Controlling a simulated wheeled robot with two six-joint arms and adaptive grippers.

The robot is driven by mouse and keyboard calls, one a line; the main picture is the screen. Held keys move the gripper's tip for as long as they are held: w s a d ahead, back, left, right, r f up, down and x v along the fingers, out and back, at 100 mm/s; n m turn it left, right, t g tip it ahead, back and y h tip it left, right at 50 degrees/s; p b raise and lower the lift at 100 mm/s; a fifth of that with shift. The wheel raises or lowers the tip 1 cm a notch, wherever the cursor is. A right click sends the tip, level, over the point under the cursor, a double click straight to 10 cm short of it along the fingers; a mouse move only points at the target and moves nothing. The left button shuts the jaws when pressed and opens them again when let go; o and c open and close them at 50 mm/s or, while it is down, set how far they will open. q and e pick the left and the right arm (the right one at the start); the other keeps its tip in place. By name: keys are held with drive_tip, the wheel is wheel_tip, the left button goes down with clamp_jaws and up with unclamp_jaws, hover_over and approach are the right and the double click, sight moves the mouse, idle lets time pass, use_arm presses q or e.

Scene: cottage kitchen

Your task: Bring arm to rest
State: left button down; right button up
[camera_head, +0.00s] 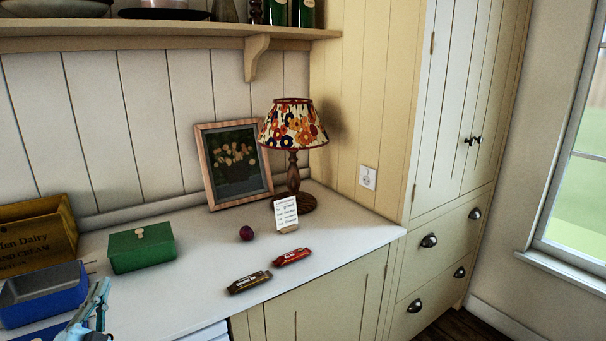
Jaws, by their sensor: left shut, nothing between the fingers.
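My left gripper (96,303) shows at the bottom left of the head view, over the near left part of the white counter (190,285). It is shut with nothing held. It is in front of an open blue box (45,298), and I cannot tell whether the two touch. My right gripper is not in view.
A green box (141,248) with a lid knob and a wooden crate (38,236) stand at left. Two wrapped bars (249,282) (292,257), a plum-like fruit (246,233), a card (286,213), a lamp (293,128) and a framed picture (235,163) are on the counter. Its front middle is clear.

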use_arm(q)
drive_tip(key=s+d+f+n+g+y, duration=0.25)
drive_tip(key=s+f+n+g, duration=0.7)
drive_tip(key=s+f, duration=0.55)
drive_tip(key=s+d+f+m+g+h, duration=0.2)
drive_tip(key=s+d+f+g+h, duration=0.5)
drive_tip(key=s+d+f, duration=0.6)
drive_tip(key=s+f+g, duration=0.1)
drive_tip(key=s+f, duration=0.1)
drive_tip(key=f, duration=0.9)
drive_tip(key=s+f+g, duration=0.1)
drive_tip(key=s+f, duration=0.2)
drive_tip(key=f, duration=0.8)
drive_tip(key=s+a+f+g, duration=0.1)
drive_tip(key=s+f, duration=0.8)
drive_tip(key=s, duration=0.3)
drive_tip(key=shift+n, duration=0.45)
drive_tip(key=shift+y, duration=0.25)
